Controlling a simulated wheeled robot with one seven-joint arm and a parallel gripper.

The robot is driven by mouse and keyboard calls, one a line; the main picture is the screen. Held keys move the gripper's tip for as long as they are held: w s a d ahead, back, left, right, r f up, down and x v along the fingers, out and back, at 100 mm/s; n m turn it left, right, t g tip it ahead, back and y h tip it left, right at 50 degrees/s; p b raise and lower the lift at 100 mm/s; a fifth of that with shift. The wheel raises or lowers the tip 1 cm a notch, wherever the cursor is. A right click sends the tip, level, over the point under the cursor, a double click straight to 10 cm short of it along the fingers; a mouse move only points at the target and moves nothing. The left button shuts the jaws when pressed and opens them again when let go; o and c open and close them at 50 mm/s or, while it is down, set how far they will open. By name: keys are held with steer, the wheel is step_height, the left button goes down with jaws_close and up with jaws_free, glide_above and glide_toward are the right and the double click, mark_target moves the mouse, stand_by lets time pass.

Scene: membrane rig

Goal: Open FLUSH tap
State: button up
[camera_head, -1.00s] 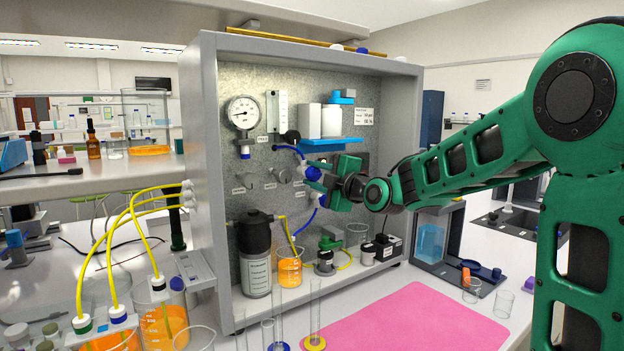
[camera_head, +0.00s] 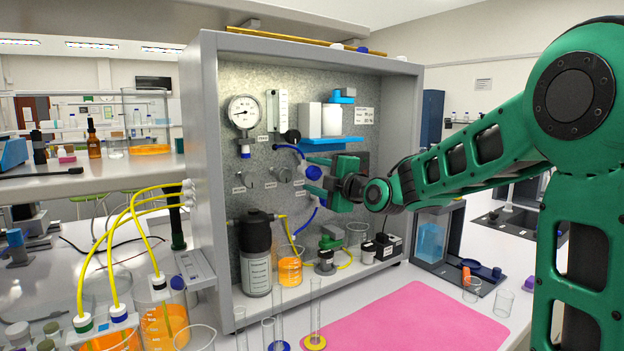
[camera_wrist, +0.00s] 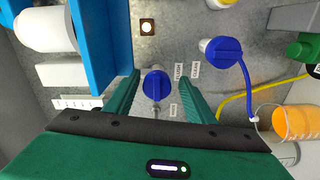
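My gripper (camera_head: 309,174) is at the metal back panel of the rig, its fingers pointing at the panel. A round blue tap knob (camera_head: 314,172) sits between the fingertips. In the wrist view, the knob (camera_wrist: 157,84) lies between the two green fingers of my gripper (camera_wrist: 160,80), with a visible gap on each side, so the gripper looks open around it. A second blue knob (camera_wrist: 222,50) with a blue tube is to the right in the wrist view, outside the fingers.
A blue shelf (camera_head: 333,143) with white containers is above the gripper. Grey taps (camera_head: 279,175) are left on the panel, below a pressure gauge (camera_head: 243,112). A black-capped bottle (camera_head: 256,254) and an orange-filled beaker (camera_head: 290,268) stand below. A pink mat (camera_head: 405,320) lies clear in front.

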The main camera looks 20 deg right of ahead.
steer(key=v, duration=1)
steer(key=shift+s, duration=0.35)
steer(key=shift+d, duration=0.1)
steer(key=s+d+f+m+g+h, duration=0.2)
steer(key=s+d+f+m+g, duration=0.25)
steer(key=s+f+m, duration=0.35)
steer(key=s+d+f+m+g+h, duration=0.35)
steer(key=s+d+f, duration=0.2)
steer(key=f, duration=0.45)
steer(key=s+d+f+m+g, duration=0.1)
steer(key=s+f+m, duration=0.1)
steer(key=s, duration=0.2)
steer(key=s+d+f+m+g, duration=0.1)
steer(key=s+f+m+g, duration=0.1)
steer(key=s, duration=0.3)
steer(key=s+d+f+m+g, duration=0.1)
steer(key=s+f+m+g, duration=0.1)
steer(key=s+m, duration=0.2)
steer(key=shift+s+d+f+h, duration=0.3)
steer(key=shift+s+d, duration=0.1)
steer(key=shift+s, duration=0.25)
steer(key=s+f+m+g, duration=0.2)
steer(key=s+m+g, duration=0.2)
steer(key=s+m, duration=0.3)
steer(key=s, duration=0.5)
